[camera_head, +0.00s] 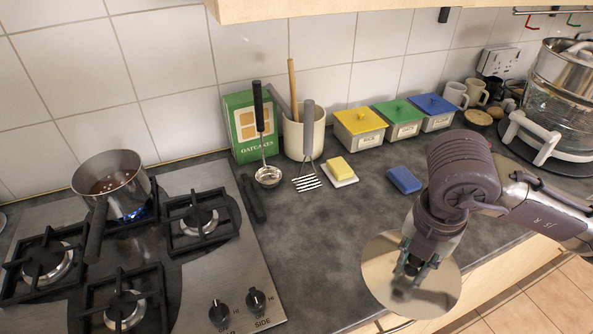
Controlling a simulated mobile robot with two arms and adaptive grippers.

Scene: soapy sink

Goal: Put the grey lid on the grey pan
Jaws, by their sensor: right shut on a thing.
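The round, shiny grey lid (381,268) is at the counter's front edge, to the right of the hob and well apart from the pan. My right gripper (411,272) is shut on the lid from above, near its middle; the grip point itself is mostly hidden by the fingers. My left gripper is not in view.
A ladle (267,174), a masher (307,177) and a crock of utensils (304,135) stand by the wall between hob and lid. Yellow butter (341,168) and a blue sponge (404,180) lie nearby. The counter's middle is clear.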

